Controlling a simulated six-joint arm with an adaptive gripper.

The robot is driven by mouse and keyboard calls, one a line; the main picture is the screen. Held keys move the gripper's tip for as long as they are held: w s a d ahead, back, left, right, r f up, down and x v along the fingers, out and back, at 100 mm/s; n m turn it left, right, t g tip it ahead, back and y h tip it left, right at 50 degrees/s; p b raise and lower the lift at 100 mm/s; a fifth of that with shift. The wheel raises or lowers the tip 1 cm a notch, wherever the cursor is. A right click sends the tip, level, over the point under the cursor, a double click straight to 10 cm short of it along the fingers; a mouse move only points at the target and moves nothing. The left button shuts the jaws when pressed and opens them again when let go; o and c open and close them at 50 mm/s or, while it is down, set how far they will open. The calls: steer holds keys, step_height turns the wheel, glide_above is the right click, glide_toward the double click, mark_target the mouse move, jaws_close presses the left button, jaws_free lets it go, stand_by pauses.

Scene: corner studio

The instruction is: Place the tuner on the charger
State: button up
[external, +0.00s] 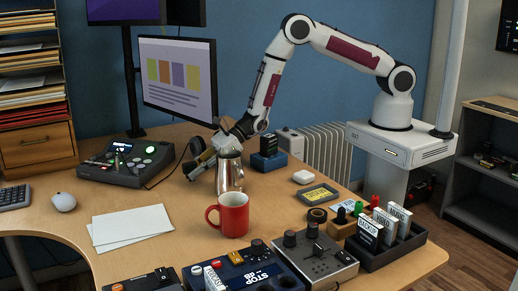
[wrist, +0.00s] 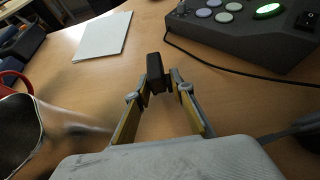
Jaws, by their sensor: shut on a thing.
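My gripper (wrist: 158,82) is shut on a small dark block, which I take to be the tuner (wrist: 156,68), held between its fingertips over the bare desk. In the external view my gripper (external: 191,172) is low over the desk, just left of and behind a steel pitcher (external: 230,176); the tuner cannot be made out there. I cannot tell for certain which thing is the charger. A small white rounded pad (external: 303,177) and a blue block with a dark top (external: 268,161) lie to the right of the pitcher, both uncovered by my arm.
A red mug (external: 233,214) stands in front of the pitcher. A dark button console (external: 128,162) with a cable is left of my gripper. Paper (external: 131,226) lies front left. Devices and a black tray (external: 385,249) of labelled boxes crowd the front right.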

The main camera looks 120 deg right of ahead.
steer(key=shift+f, duration=0.4)
steer(key=shift+f, duration=0.1)
steer(key=o, duration=0.9)
steer(key=shift+s, duration=0.1)
steer(key=shift+s+r, duration=0.2)
steer(key=shift+r, duration=0.05)
steer(key=shift+v, duration=3.45)
steer(key=shift+c, duration=0.7)
